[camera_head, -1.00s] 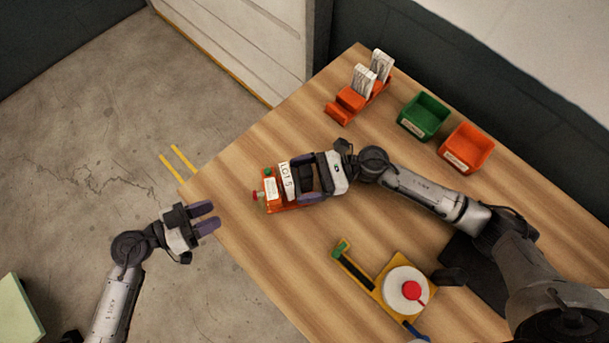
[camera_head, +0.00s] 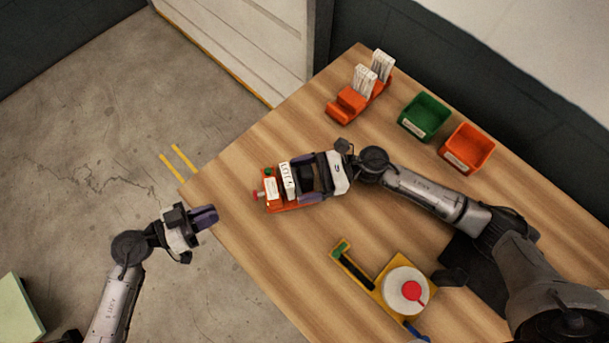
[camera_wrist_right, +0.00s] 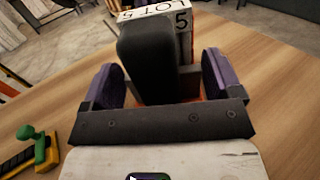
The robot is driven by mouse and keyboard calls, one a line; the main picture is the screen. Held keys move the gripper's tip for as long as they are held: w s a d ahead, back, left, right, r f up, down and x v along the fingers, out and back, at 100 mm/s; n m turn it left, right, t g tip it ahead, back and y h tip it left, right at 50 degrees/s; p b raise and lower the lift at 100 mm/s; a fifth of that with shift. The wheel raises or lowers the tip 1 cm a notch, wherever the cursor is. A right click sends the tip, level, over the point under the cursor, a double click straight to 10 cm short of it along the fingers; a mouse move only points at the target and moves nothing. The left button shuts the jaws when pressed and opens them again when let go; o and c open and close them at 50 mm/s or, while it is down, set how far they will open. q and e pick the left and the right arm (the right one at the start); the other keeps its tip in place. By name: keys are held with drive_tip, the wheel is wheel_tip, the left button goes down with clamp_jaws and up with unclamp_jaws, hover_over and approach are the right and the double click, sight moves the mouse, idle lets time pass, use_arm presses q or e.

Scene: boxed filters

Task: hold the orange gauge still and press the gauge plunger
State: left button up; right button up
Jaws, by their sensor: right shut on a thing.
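The orange gauge (camera_head: 284,207) lies near the table's left edge, with a white box marked LOT (camera_head: 287,180) standing in it. The box also shows in the right wrist view (camera_wrist_right: 160,13). The red-tipped gauge plunger (camera_head: 257,195) sticks out at the gauge's left end, towards the table edge. My right gripper (camera_head: 300,178) is shut on the gauge from the right side; in the right wrist view its purple fingers (camera_wrist_right: 160,80) stand wide apart around it. My left gripper (camera_head: 212,215) is shut and empty, off the table's left edge, below and left of the plunger, not touching it.
A yellow fixture (camera_head: 381,290) with a white disc and red knob stands at the front. An orange rack (camera_head: 345,107) with white cards, a green bin (camera_head: 424,117) and an orange bin (camera_head: 467,149) stand at the back. The wood between is clear.

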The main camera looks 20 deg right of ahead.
sight(239, 203)
use_arm(q)
clamp_jaws()
idle(1.4)
drive_tip(key=m, duration=0.1)
drive_tip(key=m+y, duration=0.1)
drive_tip(key=m, duration=0.1)
drive_tip(key=f+m+t, duration=0.1)
drive_tip(key=m, duration=0.1)
drive_tip(key=shift+w+a, duration=0.15)
drive_tip(key=shift+w, duration=0.2)
drive_tip(key=m, duration=0.1)
drive_tip(key=m+y, duration=0.1)
drive_tip(key=m, duration=0.1)
drive_tip(key=m+t, duration=0.1)
drive_tip(key=shift+w+a+f+m+y, duration=0.2)
drive_tip(key=shift+w+f+m+y, duration=0.1)
drive_tip(key=shift+w, duration=0.1)
drive_tip(key=m, duration=0.2)
drive_tip(key=m+t, duration=0.1)
drive_tip(key=m, duration=0.1)
drive_tip(key=w+m+y, duration=0.1)
drive_tip(key=shift+a+f+m, duration=0.15)
drive_tip(key=shift+a+m, duration=0.2)
drive_tip(key=shift+m, duration=0.05)
drive_tip(key=m, duration=0.1)
drive_tip(key=m+t, duration=0.1)
drive_tip(key=m, duration=0.1)
drive_tip(key=m+y, duration=0.1)
drive_tip(key=shift+w+a+m, duration=0.3)
drive_tip(key=shift+w+m, duration=0.1)
